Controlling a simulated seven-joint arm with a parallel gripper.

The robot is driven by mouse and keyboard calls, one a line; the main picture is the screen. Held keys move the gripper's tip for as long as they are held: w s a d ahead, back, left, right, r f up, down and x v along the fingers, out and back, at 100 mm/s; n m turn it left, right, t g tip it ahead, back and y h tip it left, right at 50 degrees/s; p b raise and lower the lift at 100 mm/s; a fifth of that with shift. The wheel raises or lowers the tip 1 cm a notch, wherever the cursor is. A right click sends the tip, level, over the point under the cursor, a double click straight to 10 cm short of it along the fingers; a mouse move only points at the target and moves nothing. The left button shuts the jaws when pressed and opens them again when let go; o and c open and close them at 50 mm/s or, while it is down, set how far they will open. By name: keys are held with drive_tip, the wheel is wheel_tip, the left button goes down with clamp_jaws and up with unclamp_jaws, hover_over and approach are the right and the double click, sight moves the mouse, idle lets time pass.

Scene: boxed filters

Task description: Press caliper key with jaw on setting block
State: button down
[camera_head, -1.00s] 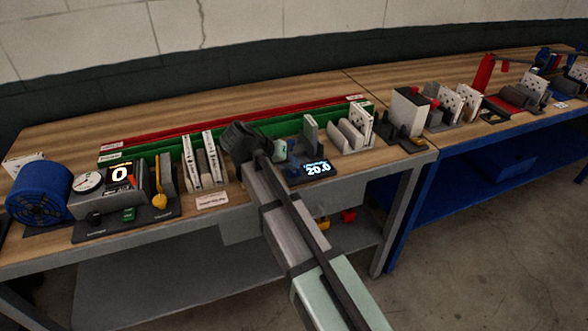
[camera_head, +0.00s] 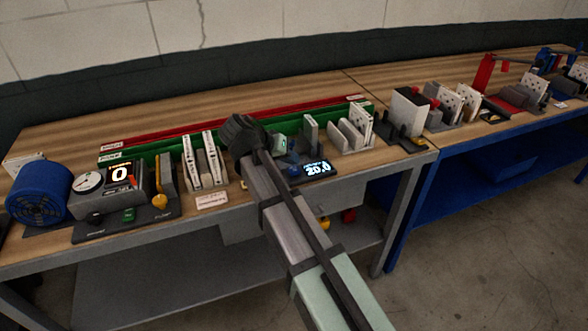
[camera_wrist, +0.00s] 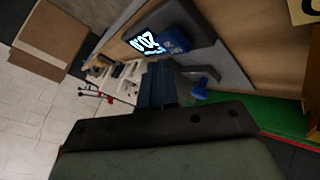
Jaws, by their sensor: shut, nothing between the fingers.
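The caliper's lit display (camera_head: 318,168) reads about 20.0 near the bench's front edge, right of my arm. It also shows, turned round, in the wrist view (camera_wrist: 147,42). A blue key-like block (camera_wrist: 175,40) sits beside the display on a grey base (camera_wrist: 222,65). My gripper (camera_wrist: 157,68) is shut and empty, its fingers pointing toward the base just below the display. Contact cannot be told. In the head view my dark gripper (camera_head: 242,135) is left of the display, its fingertips hidden. A grey upright block (camera_head: 311,127) stands behind the display; I cannot tell whether it is the setting block.
White upright boxes (camera_head: 200,165) stand left of my gripper. A dial unit with a lit 0 screen (camera_head: 120,174) and a blue round fan-like part (camera_head: 38,193) are further left. Green and red rails (camera_head: 225,123) run behind. Grey holders (camera_head: 348,133) stand right.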

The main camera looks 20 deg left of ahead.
sight(291, 170)
drive_tip(key=shift+r, duration=2.55)
